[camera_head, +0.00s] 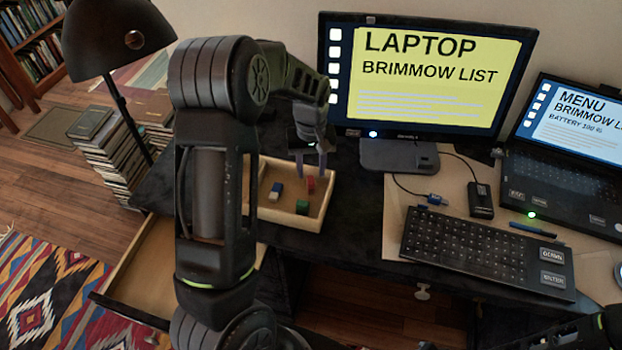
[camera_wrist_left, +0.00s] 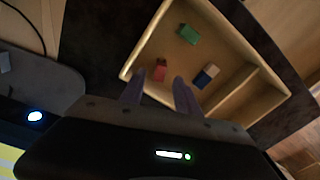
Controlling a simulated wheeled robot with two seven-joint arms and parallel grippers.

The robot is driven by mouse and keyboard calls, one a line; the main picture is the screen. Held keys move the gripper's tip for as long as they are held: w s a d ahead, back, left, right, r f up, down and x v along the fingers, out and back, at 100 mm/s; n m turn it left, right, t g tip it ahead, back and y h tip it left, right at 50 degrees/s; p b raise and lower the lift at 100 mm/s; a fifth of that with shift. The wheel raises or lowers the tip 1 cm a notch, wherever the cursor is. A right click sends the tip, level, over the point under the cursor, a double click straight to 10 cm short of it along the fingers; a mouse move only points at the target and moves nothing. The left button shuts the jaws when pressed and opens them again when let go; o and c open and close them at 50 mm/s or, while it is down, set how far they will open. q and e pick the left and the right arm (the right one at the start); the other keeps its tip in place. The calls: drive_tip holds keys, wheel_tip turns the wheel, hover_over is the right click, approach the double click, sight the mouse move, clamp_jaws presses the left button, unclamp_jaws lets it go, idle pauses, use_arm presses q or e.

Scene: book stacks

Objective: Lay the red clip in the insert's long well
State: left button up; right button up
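The insert is a shallow wooden tray (camera_head: 327,199) on the dark desk. A divider (camera_wrist_left: 228,88) parts a wide compartment from a long narrow one, which looks empty in the left wrist view. The small red clip (camera_head: 311,184) lies in the wide compartment; it also shows in the left wrist view (camera_wrist_left: 160,69). My left gripper (camera_head: 311,173) points down above it, fingers apart, with the clip just beyond the fingertips (camera_wrist_left: 158,78). I cannot tell whether they touch. My right gripper is out of view.
A green block (camera_head: 302,207) and a blue-and-white block (camera_head: 277,187) share the wide compartment. The monitor (camera_head: 425,75) stands behind, right of my left gripper. A keyboard (camera_head: 480,248) and a laptop (camera_head: 565,170) are on the right. A black lamp (camera_head: 115,40) stands at left.

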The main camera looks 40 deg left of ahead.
sight(311, 180)
use_arm(q)
wheel_tip(311, 180, up, 7)
drive_tip(key=shift+b, duration=0.4)
drive_tip(key=shift+f, duration=0.15)
